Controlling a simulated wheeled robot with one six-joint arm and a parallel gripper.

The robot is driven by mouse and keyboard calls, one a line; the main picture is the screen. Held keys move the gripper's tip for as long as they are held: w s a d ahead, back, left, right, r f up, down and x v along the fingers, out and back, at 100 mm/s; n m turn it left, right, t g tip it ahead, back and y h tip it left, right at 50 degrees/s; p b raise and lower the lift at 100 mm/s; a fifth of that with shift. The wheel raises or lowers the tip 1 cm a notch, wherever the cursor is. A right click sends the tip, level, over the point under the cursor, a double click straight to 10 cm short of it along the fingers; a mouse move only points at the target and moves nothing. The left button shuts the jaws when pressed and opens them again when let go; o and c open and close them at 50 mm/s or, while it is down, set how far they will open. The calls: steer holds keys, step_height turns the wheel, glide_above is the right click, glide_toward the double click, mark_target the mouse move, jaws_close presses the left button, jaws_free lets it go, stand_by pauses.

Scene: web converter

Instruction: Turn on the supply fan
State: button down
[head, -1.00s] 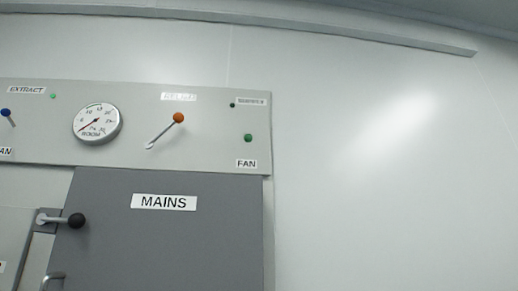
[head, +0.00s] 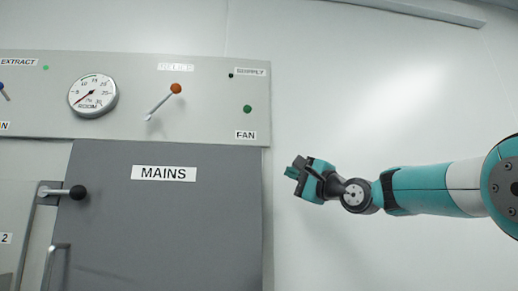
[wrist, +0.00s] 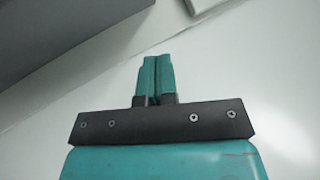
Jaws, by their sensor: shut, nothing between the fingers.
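The control panel (head: 200,128) runs across the upper left of the head view. A green button (head: 247,109) sits near its right end, above the FAN label (head: 246,135). A dark, unlit-looking indicator (head: 231,75) is above it, beside the SUPPLY label (head: 251,72). My gripper (head: 291,171) is below and to the right of the button, in front of the white wall, pointing left and apart from the panel. In the wrist view my gripper's teal fingers (wrist: 155,62) are together and empty. The button cannot be made out in the wrist view.
A lever with an orange knob (head: 176,88) and a round ROOM gauge (head: 93,96) are left of the button. Below is the grey MAINS door (head: 165,225), with a black-knobbed handle (head: 77,192) at its left. The white wall (head: 370,100) at right is bare.

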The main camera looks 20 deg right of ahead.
mark_target(247, 110)
steer(key=s+r+y, duration=0.3)
steer(key=r+y, duration=0.1)
steer(key=r, duration=0.3)
steer(key=shift+s+r, duration=0.25)
steer(key=shift+s, duration=0.15)
steer(key=shift+a, duration=0.1)
steer(key=p+x, duration=0.3)
steer(key=x, duration=0.1)
steer(key=s+a+p+x, duration=0.1)
steer(key=p+x, duration=0.2)
steer(key=x, duration=0.1)
steer(key=s+r+p+x, duration=0.1)
steer(key=p+x, duration=0.2)
steer(key=x, duration=0.1)
steer(key=shift+w+a+r, duration=0.15)
steer(key=shift+w+a, duration=0.05)
steer(key=shift+a, duration=0.5)
steer(key=shift+w, duration=0.1)
